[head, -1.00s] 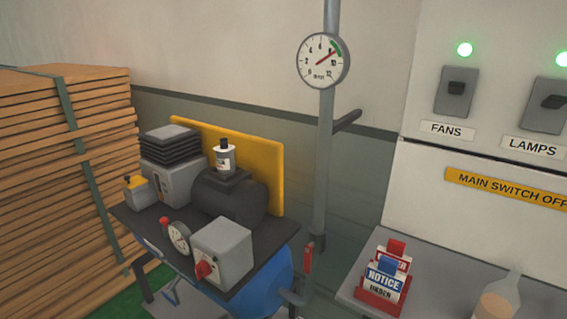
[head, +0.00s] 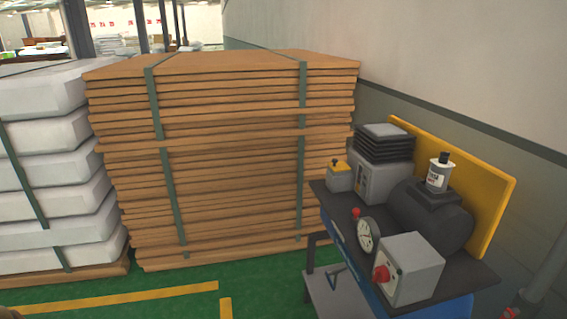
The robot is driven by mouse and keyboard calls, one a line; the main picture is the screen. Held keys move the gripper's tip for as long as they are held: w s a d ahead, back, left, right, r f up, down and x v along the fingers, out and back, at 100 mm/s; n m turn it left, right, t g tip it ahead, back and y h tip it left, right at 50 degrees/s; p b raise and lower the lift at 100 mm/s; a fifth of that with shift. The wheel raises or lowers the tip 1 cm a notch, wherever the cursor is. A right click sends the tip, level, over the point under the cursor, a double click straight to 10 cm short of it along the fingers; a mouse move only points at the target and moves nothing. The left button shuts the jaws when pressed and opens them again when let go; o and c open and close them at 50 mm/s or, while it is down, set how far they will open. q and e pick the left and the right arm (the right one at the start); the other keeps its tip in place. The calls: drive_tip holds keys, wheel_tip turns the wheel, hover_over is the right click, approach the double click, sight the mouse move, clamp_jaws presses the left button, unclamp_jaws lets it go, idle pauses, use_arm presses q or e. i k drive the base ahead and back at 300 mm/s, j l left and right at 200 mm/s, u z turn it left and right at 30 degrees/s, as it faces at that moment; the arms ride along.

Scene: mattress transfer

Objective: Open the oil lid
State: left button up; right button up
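A compressor (head: 430,214) with a dark motor body stands at the right of the head view on a dark-topped stand with a blue tank below. A small white bottle with a black cap (head: 439,172) stands upright on top of the motor. A small grey box with a yellow top (head: 340,176) sits at the stand's far left corner; it may be the oil lid, but I cannot tell. Neither of my grippers is in view.
A strapped stack of brown boards (head: 230,150) stands left of the compressor. White wrapped mattresses (head: 50,160) are stacked at the far left. A yellow panel (head: 490,200) stands behind the compressor. Green floor (head: 180,285) with yellow lines is clear in front.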

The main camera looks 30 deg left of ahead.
sight(335, 165)
drive_tip(key=u, duration=0.7)
drive_tip(key=z, duration=0.3)
drive_tip(key=i+j+z, duration=0.3)
drive_tip(key=z, duration=0.15)
drive_tip(key=i+j+z, duration=0.25)
drive_tip(key=j+z, duration=0.25)
